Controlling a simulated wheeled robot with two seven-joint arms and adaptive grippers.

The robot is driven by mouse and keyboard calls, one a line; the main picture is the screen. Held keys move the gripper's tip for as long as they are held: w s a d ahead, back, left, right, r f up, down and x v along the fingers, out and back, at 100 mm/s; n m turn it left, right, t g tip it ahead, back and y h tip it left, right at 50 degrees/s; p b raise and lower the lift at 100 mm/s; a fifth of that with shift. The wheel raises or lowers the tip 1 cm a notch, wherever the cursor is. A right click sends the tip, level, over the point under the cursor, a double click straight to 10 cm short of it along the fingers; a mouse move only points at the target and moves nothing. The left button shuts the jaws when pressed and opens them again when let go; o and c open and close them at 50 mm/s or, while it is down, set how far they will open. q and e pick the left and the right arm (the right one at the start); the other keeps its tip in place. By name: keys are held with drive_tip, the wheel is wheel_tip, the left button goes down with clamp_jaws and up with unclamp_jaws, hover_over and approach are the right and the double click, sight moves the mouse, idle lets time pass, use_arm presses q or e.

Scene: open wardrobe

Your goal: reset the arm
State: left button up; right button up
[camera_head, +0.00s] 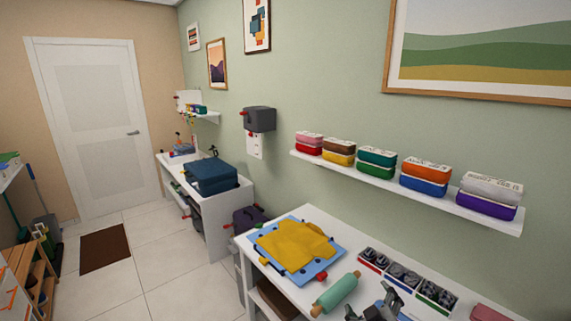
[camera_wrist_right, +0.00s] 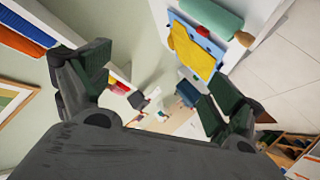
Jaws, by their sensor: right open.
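My right gripper (camera_head: 374,304) shows at the bottom edge of the head view, in front of the white table (camera_head: 288,283), to the right of the green rolling pin. Only its dark finger parts are in the picture there. In the right wrist view the two dark fingers of my right gripper (camera_wrist_right: 155,95) stand wide apart with nothing between them. That view is tilted, with the table to the upper right and the wall shelf to the left. My left gripper is in neither view.
Compartments of dark pieces (camera_head: 404,275) stand to the right. A wall shelf (camera_head: 405,191) holds several coloured boxes. The tiled floor (camera_head: 170,275) is open to the left.

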drive_tip(key=s+f+m+g+y, duration=0.1)
drive_tip(key=s+f+m+g, duration=0.1)
drive_tip(key=s+f+g, duration=0.6)
drive_tip(key=s+f+m+g+y, duration=0.15)
drive_tip(key=s+f, duration=0.35)
drive_tip(key=s, duration=0.7)
wheel_tip(320, 180, down, 35)
drive_tip(key=s+g+b, duration=0.2)
drive_tip(key=s, duration=0.1)
drive_tip(key=s+d+f+b, duration=0.1)
drive_tip(key=s+d+f, duration=0.1)
drive_tip(key=s+f, duration=0.8)
drive_tip(key=s+d+f+g+h+b, duration=0.1)
drive_tip(key=s+f, duration=1)
drive_tip(key=s, duration=0.1)
drive_tip(key=shift+d+f, duration=0.15)
drive_tip(key=shift+d, duration=0.25)
drive_tip(key=shift+m, duration=0.25)
